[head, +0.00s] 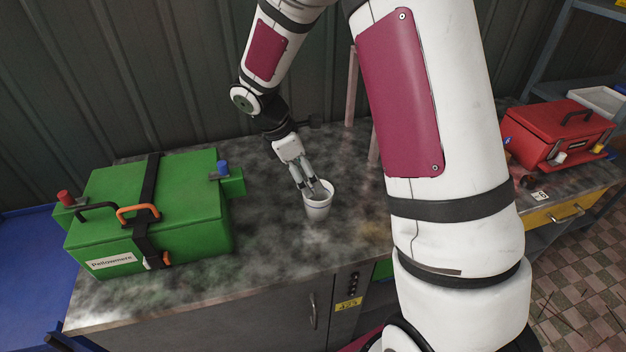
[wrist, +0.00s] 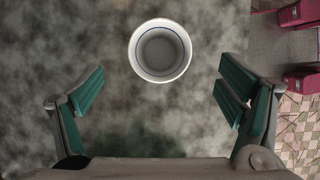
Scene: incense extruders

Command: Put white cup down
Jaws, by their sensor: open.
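The white cup (head: 318,204) stands upright on the mottled grey worktop (head: 270,265), to the right of the green box. In the wrist view the cup (wrist: 160,51) is seen from above, empty, with a thin dark ring inside its rim. My gripper (head: 312,190) is at the cup in the head view. In the wrist view my gripper (wrist: 160,90) has its two green-padded fingers spread wide, one to each side and lower in the picture than the cup. Neither finger touches the cup there.
A green box (head: 150,215) with a black strap and orange handle stands to the left on the worktop. A red box (head: 557,135) stands on another bench at the right. The worktop around the cup is clear. A corrugated wall (head: 150,80) rises behind.

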